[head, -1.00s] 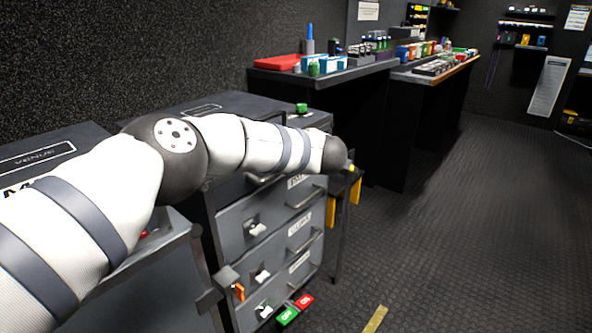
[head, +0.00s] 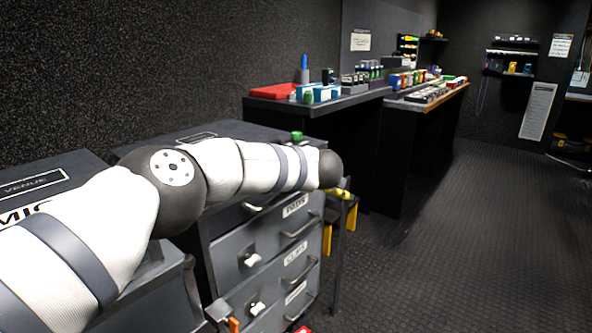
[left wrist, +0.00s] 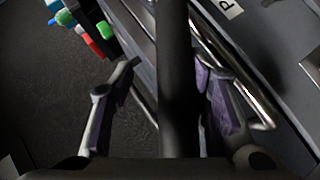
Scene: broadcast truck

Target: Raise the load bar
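A dark upright bar (left wrist: 178,75), which may be the load bar, runs through the middle of the left wrist view. My left gripper (left wrist: 165,65) has its two fingers spread, one on each side of this bar. A gap shows between the left finger and the bar; the right finger is close beside it, and I cannot tell whether it touches. In the head view my left arm reaches over the grey drawer case (head: 235,240), and its gripper is hidden beyond the dark wrist. My right gripper is in neither view.
The drawer case has protruding handles and latches close below my arm. A dark post (head: 339,250) with yellow-orange pieces (head: 352,215) stands at its right side. The floor (head: 440,250) to the right is clear.

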